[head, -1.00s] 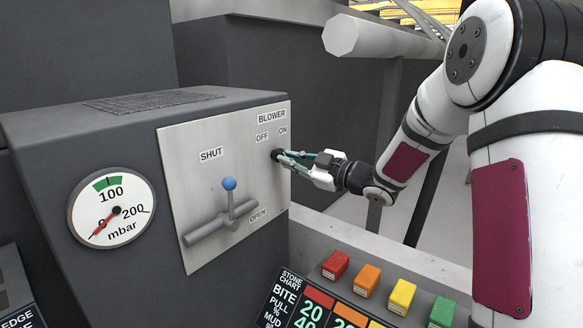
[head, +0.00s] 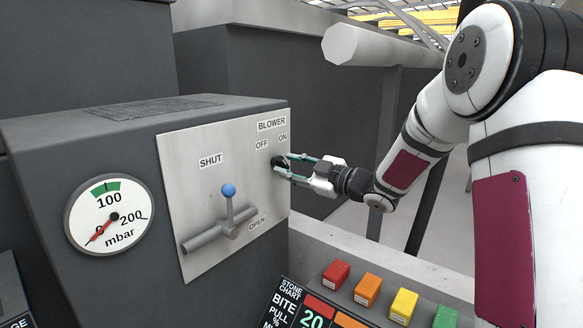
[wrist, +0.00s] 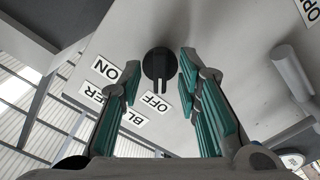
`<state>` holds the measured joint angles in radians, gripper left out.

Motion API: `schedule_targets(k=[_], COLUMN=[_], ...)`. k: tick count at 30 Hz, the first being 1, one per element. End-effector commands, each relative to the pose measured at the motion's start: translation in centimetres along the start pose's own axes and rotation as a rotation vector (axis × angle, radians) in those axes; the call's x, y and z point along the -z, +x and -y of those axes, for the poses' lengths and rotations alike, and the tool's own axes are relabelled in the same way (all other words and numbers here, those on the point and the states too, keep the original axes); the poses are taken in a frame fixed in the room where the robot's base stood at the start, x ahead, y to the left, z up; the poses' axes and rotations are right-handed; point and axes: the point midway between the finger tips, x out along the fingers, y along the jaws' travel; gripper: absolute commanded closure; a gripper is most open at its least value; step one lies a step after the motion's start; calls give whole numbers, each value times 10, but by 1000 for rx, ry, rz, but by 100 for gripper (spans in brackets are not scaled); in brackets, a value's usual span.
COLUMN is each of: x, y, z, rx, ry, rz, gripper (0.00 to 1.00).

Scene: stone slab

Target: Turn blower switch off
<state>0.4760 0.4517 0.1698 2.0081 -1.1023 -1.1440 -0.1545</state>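The blower switch is a round black knob with a raised ridge, on the grey metal panel (head: 205,190). It shows clearly in the wrist view (wrist: 157,66). Its ridge points toward the OFF label (wrist: 155,102) there, with the ON label (wrist: 105,69) off to the left. In the head view, my gripper (head: 281,165) is at the knob and partly hides it. Its teal fingers are spread, one on each side of the knob, and the wrist view shows gaps between them and it.
A lever with a blue ball (head: 228,190) sits on the panel below left, between SHUT and OPEN labels. A round mbar gauge (head: 108,213) reads near 0. Coloured blocks (head: 367,291) stand on a ledge below. A grey horizontal bar (head: 375,45) is behind my arm.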

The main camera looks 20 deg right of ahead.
Motion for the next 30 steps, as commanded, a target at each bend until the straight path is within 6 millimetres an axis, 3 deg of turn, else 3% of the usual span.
schedule_targets(k=[8, 21, 30], x=[-1, -1, 0], y=[-12, -95, -120], z=[0, 0, 0], rx=[-1, -2, 0], ry=[1, 1, 1], rz=[3, 3, 0], gripper=[69, 69, 69])
